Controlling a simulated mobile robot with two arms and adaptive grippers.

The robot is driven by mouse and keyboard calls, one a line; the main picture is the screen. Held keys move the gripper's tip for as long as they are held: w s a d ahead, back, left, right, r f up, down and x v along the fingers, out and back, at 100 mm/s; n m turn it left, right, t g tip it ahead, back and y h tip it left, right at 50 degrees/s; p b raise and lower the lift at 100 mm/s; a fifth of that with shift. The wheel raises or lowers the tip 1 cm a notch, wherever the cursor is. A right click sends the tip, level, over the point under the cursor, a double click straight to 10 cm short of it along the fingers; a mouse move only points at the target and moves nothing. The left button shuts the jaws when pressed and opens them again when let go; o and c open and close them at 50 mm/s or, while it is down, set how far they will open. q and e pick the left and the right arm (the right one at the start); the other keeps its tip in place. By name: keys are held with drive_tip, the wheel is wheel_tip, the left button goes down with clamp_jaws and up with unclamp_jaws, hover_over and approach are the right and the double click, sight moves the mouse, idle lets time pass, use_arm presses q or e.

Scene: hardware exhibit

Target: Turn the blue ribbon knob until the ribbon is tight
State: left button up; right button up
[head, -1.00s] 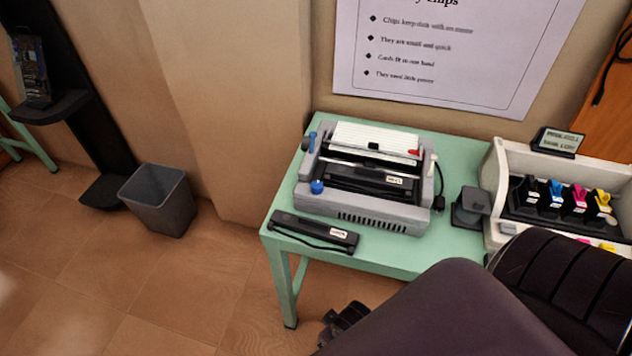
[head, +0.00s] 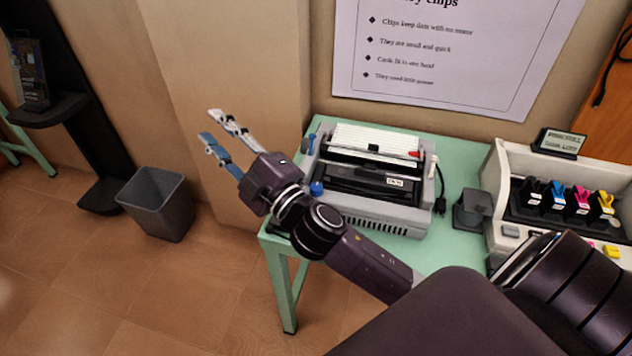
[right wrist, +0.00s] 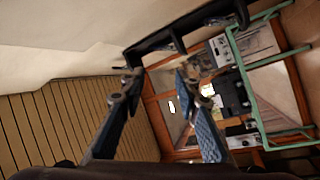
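The blue ribbon knob (head: 317,188) sits on the front left corner of the grey printer (head: 385,220) on the green table. A second blue part (head: 311,142) stands at the printer's left rear. A black ribbon cartridge (head: 365,182) lies inside the printer. My right gripper (head: 221,130) is open and empty, to the left of the printer and apart from the knob, its fingers pointing up and left. Its two spread fingers also show in the right wrist view (right wrist: 168,85), with nothing between them. My left gripper is not in view.
The green table (head: 462,245) also bears a small dark block (head: 471,209) and a white machine (head: 505,190) with coloured cartridges at right. A grey bin (head: 158,205) stands on the floor at left. My arm hides the table's front part.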

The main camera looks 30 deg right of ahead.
drive_tip(key=s+a+r+n+g+y, duration=0.1)
drive_tip(key=a+r+n+g+y, duration=0.1)
drive_tip(key=a+r+n+y, duration=0.5)
drive_tip(key=s+a+f+n+g+y, duration=0.1)
drive_tip(key=a+f+n+g+y, duration=0.1)
drive_tip(key=a+n+g+y, duration=0.45)
drive_tip(key=n+g+h, duration=1.2)
drive_tip(key=n+h, duration=0.3)
drive_tip(key=h, duration=0.3)
hover_over(316, 186)
wheel_tip(316, 186, down, 18)
drive_tip(key=shift+w+r, duration=0.1)
drive_tip(key=shift+w, duration=0.05)
drive_tip(key=shift+d+m, duration=0.2)
drive_tip(key=shift+m, duration=0.05)
wheel_tip(316, 186, down, 6)
drive_tip(key=shift+a+f+p, duration=0.1)
drive_tip(key=shift+f+p, duration=0.1)
drive_tip(key=shift+p, duration=0.6)
drive_tip(key=shift+f, duration=0.7)
